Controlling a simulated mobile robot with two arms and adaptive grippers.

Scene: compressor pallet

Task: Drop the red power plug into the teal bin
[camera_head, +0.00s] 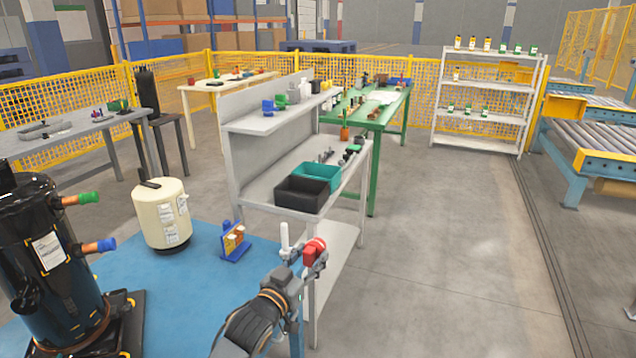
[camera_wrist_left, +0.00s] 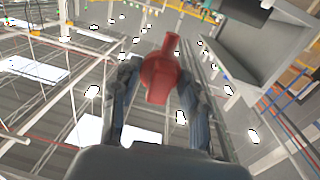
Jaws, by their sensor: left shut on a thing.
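My left gripper (camera_head: 296,268) is shut on the red power plug (camera_head: 315,247), in front of the near end of the grey workbench. In the left wrist view the plug (camera_wrist_left: 160,72) sits between the two fingers of my left gripper (camera_wrist_left: 158,88), with its narrow end pointing away from the palm. The teal bin (camera_head: 336,172) stands on the workbench's middle shelf, behind a black bin (camera_head: 322,199). The plug is apart from both bins, nearer to me and lower in the picture. My right gripper is not in view.
The grey workbench (camera_head: 262,186) has an upper shelf with cups above the bins. The floor right of the workbench is clear.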

